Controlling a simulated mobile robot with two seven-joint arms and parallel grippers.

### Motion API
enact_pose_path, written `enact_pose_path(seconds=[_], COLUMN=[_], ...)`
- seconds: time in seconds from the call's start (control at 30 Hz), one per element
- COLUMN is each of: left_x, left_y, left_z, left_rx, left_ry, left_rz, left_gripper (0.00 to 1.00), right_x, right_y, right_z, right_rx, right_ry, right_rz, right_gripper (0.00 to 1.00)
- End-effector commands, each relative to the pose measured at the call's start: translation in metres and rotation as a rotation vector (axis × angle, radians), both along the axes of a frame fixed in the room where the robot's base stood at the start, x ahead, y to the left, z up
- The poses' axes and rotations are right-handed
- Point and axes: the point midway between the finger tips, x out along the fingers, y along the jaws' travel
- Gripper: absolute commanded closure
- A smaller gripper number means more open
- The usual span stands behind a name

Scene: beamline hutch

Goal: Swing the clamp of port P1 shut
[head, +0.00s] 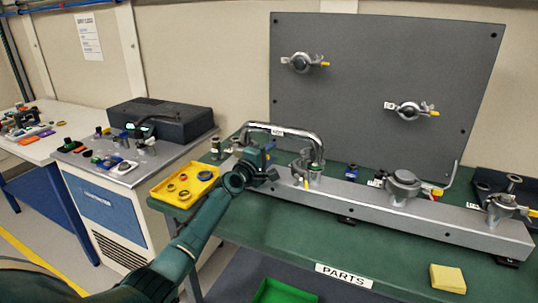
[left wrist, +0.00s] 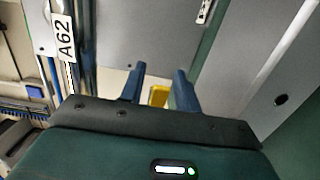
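The metal bench rail (head: 350,205) carries several clamp ports in a row. At its left part, one clamp port (head: 313,178) with a yellow part stands beside my left gripper (head: 271,158). Farther right are a capped port (head: 402,186) and another clamped port (head: 500,207). My gripper partly covers the rail's left end. I cannot read which label is P1. In the left wrist view my blue fingers (left wrist: 160,88) are apart, with a small yellow part (left wrist: 158,96) showing in the gap, not visibly gripped. My right gripper is out of view.
A bent metal pipe (head: 290,131) arches above the rail's left part. A grey panel (head: 385,75) with two clamped ports stands behind. A yellow tray (head: 160,194) with rings lies left of the rail. The green bench front is mostly clear, with a yellow block (head: 448,279) at right.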

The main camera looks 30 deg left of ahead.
Motion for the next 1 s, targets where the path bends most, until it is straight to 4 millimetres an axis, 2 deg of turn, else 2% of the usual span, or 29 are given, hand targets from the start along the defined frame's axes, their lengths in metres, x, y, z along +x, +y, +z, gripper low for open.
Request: enact_pose_path(seconds=[0.3, 0.47, 0.73, 1.0], left_x=[-0.001, -0.014, -0.067, -0.115], left_y=[0.0, 0.001, 0.004, 0.008], left_z=[0.0, 0.002, 0.0, -0.001], left_rx=[0.0, 0.0, 0.001, 0.0], left_ry=[0.0, 0.0, 0.001, 0.001], left_rz=[0.0, -0.001, 0.0, 0.0], left_gripper=[0.64, 0.64, 0.64, 0.64], right_x=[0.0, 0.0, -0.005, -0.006], right_y=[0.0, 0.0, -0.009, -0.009], right_z=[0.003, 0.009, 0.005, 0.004], right_rx=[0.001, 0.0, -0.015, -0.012], right_ry=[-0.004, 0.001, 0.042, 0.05], right_rz=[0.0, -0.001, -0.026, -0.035], right_gripper=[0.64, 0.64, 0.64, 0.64])
